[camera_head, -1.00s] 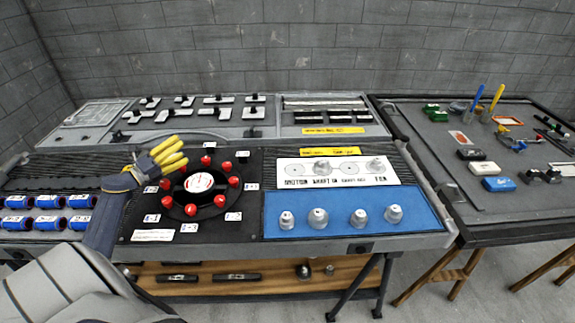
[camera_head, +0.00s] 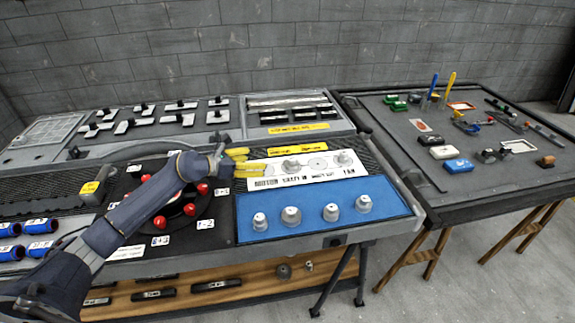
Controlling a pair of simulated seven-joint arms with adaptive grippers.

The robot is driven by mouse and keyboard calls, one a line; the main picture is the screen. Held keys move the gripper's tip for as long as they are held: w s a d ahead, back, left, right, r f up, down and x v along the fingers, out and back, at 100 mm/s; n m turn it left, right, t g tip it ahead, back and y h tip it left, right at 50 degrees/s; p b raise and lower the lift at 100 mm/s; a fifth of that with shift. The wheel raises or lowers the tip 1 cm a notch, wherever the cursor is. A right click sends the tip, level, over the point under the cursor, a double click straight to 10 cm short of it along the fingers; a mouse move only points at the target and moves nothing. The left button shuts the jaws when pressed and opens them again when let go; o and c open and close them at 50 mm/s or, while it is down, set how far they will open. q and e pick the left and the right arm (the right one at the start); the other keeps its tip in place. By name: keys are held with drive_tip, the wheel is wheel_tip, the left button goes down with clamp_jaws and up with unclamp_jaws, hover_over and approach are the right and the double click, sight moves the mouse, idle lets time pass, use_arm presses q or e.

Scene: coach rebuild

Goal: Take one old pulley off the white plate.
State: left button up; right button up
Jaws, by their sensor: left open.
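The white plate (camera_head: 330,175) lies on the bench behind the blue mat, with printed circles and labels along it. Two grey pulleys stand on it: one near the middle (camera_head: 291,165) and one toward the right end (camera_head: 343,158). My left gripper (camera_head: 256,164) has yellow fingers and is open and empty. It is at the plate's left end, fingers pointing right, a short gap left of the middle pulley. The fingers cover part of the plate's left end. My right gripper is not in view.
Several grey pulleys stand on the blue mat (camera_head: 345,222) in front of the plate. A round black holder with red knobs (camera_head: 161,222) is partly hidden behind my left arm. A second table (camera_head: 470,205) with small parts stands to the right.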

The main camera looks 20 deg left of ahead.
sight(291, 159)
use_arm(q)
drive_tip(key=x, duration=1.7)
drive_tip(key=shift+d+f, duration=0.2)
drive_tip(key=shift+d, duration=0.25)
drive_tip(key=shift+c, duration=0.2)
drive_tip(key=c, duration=1.3)
drive_tip(key=shift+r, duration=0.1)
drive_tip(key=shift+c, duration=0.2)
